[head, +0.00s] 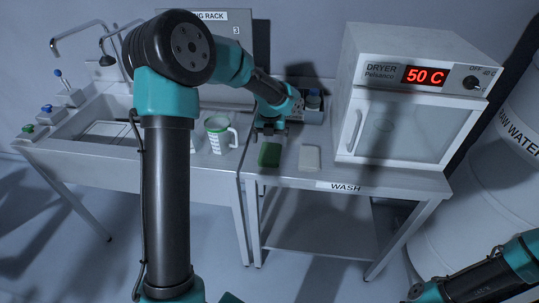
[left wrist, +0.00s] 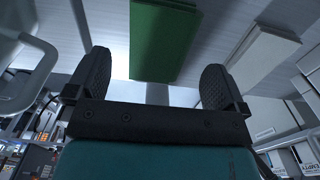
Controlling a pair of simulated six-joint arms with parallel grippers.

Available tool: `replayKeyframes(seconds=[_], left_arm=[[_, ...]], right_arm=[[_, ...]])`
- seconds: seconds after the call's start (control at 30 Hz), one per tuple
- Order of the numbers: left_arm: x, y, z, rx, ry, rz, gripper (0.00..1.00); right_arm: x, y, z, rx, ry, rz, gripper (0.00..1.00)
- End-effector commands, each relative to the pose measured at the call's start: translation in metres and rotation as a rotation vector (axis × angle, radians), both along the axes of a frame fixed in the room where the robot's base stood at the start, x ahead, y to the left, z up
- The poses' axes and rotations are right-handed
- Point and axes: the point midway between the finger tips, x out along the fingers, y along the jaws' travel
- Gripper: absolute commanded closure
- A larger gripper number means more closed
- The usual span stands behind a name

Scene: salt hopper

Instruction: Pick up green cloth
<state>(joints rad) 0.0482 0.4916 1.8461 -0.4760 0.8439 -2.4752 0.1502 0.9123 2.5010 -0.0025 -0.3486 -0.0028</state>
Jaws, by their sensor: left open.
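The green cloth (head: 269,155) is a small folded block lying on the steel table marked WASH, near its front left corner. In the left wrist view the green cloth (left wrist: 165,40) is ahead of the fingers, roughly between them and apart from them. My left gripper (head: 268,134) is just behind the cloth in the head view. In the left wrist view my left gripper (left wrist: 156,80) has its two dark fingers spread with nothing between them. Of my right arm, only part shows at the lower right of the head view; its fingers are not seen.
A white folded cloth (head: 309,158) lies just right of the green one. A measuring jug (head: 219,134) stands on the left by the sink bench (head: 90,168). The dryer (head: 405,120) stands on the right of the table. A caddy with bottles (head: 313,104) is behind.

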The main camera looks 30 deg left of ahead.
Motion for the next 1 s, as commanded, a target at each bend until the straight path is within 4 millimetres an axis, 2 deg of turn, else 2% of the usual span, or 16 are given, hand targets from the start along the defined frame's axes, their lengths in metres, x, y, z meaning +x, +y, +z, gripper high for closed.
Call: replayKeyframes(seconds=[0.3,0.4,0.9,1.0], left_arm=[[0.0,0.001,-0.041,0.0,0.005,0.0,0.01],[0.0,0.001,-0.048,0.001,0.001,0.0,0.01],[0.001,0.001,-0.049,0.0,0.001,0.0,0.01],[0.0,0.001,-0.049,0.0,0.001,0.0,0.11]], right_arm=[[0.0,0.0,0.0,0.0,0.0,0.0,1.0],[0.0,0.0,0.0,0.0,0.0,0.0,1.0],[0.0,0.0,0.0,0.0,0.0,0.0,1.0],[0.0,0.0,0.0,0.0,0.0,0.0,1.0]])
